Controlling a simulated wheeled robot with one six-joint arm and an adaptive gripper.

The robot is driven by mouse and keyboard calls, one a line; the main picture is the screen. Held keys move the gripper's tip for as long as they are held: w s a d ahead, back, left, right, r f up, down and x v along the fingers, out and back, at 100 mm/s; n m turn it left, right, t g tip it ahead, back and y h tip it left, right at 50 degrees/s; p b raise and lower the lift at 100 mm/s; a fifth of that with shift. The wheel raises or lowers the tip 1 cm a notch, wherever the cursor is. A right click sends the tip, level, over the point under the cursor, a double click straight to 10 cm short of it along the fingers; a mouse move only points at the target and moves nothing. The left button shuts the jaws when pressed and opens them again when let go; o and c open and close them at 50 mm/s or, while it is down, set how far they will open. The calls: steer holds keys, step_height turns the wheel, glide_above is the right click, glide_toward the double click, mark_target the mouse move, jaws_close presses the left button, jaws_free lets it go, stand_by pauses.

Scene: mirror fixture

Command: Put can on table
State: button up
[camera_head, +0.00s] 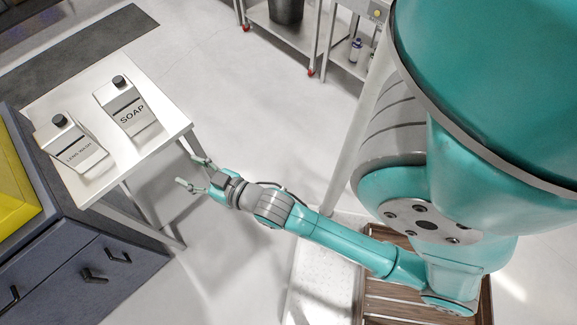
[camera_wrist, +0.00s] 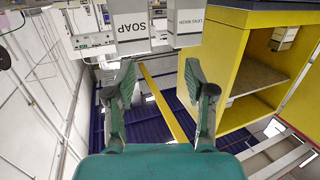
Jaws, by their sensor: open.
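No can that I can make out shows in either view. The white table (camera_head: 82,92) stands at the left in the head view. A white SOAP container (camera_head: 130,108) and a white LENS WASH container (camera_head: 72,148), both with dark caps, stand on it. They also show at the top of the wrist view, SOAP (camera_wrist: 130,25) and LENS WASH (camera_wrist: 186,20). My gripper (camera_head: 193,173) is open and empty, just off the table's right edge. In the wrist view its two fingers (camera_wrist: 160,75) stand wide apart with nothing between them.
A dark blue drawer cabinet (camera_head: 110,270) with a yellow part (camera_head: 18,185) stands left, near the table. A metal cart (camera_head: 280,35) at the back holds a black bin (camera_head: 287,10). A small bottle (camera_head: 355,50) stands on a shelf right of it. Floor between is clear.

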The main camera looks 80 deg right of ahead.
steer(key=s+a+n+y, duration=0.1)
steer(key=s+a, duration=0.3)
steer(key=s, duration=0.8)
steer(key=s+a+r+n+g+y, duration=0.1)
steer(key=s+a+y, duration=0.2)
steer(key=s, duration=1)
steer(key=shift+s+a+r+n+g, duration=0.15)
steer(key=shift+a+r+n+g, duration=0.2)
steer(key=shift+a, duration=0.8)
